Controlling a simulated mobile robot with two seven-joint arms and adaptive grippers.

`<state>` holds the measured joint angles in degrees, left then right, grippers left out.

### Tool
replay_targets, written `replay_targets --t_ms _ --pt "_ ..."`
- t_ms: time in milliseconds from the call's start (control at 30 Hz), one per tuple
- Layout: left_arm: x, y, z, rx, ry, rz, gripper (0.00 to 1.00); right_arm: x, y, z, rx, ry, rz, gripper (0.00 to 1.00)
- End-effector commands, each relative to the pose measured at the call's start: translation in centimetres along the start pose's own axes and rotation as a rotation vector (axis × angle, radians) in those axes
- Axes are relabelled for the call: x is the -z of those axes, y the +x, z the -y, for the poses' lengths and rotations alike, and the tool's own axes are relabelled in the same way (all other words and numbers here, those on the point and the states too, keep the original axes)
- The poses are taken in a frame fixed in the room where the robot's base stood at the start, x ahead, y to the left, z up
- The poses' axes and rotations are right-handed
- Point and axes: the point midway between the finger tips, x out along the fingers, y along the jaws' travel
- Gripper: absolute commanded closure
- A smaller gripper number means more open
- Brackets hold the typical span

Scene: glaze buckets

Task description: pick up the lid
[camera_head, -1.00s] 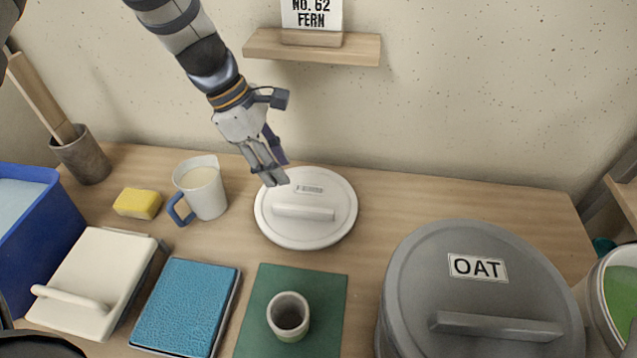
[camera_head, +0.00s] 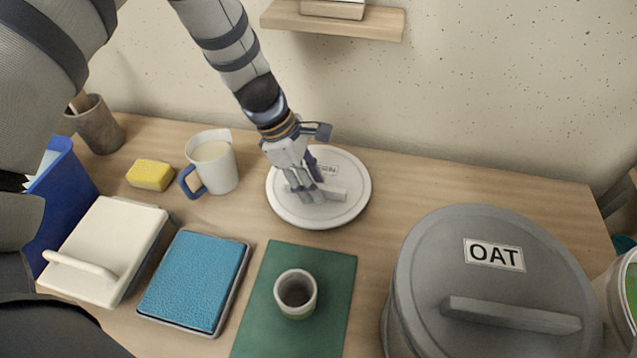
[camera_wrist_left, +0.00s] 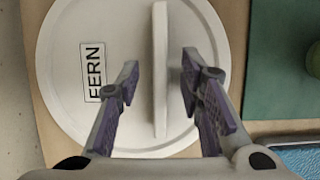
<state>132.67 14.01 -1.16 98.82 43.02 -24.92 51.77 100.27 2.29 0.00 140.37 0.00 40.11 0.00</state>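The round white lid (camera_head: 285,212) lies flat on the table near the wall, with a straight bar handle across it. In the left wrist view the lid (camera_wrist_left: 62,50) carries a FERN label (camera_wrist_left: 93,72), and its handle (camera_wrist_left: 160,35) runs between my fingers. My left gripper (camera_head: 310,195) is low over the lid at the handle. In the left wrist view the left gripper (camera_wrist_left: 160,72) is open, one finger on each side of the handle, with gaps visible. My right gripper is not in view.
A grey OAT bucket (camera_head: 430,250) stands to the right. A green mat (camera_head: 258,325) with a small cup (camera_head: 296,292) is in front. A cream mug (camera_head: 215,165), yellow sponge (camera_head: 150,174), blue pad (camera_head: 195,280) and cream handled box (camera_head: 110,240) are left. A shelf (camera_head: 340,22) is above.

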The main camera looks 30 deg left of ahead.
Motion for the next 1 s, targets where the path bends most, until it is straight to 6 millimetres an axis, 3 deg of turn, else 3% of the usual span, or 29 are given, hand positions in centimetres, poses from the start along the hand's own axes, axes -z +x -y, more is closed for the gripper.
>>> replay_targets --t_ms 67,100,233,667,833,1000 --pt "0.1 0.1 0.0 0.000 0.000 0.000 0.66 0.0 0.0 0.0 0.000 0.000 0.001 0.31" --pt "0.1 0.1 0.0 0.000 0.000 0.000 0.70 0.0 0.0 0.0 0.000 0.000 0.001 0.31" --pt "0.1 0.1 0.0 0.000 0.000 0.000 1.00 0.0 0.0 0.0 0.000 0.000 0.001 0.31" --pt "-0.1 -0.3 0.0 -0.001 0.001 0.000 1.00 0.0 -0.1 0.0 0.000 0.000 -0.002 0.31" --pt "-1.4 -3.4 -0.2 -0.008 0.005 0.001 1.00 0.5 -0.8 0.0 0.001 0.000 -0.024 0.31" --pt "-3.7 -8.3 3.7 -0.020 0.011 0.006 1.00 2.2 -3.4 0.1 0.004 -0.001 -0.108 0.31"
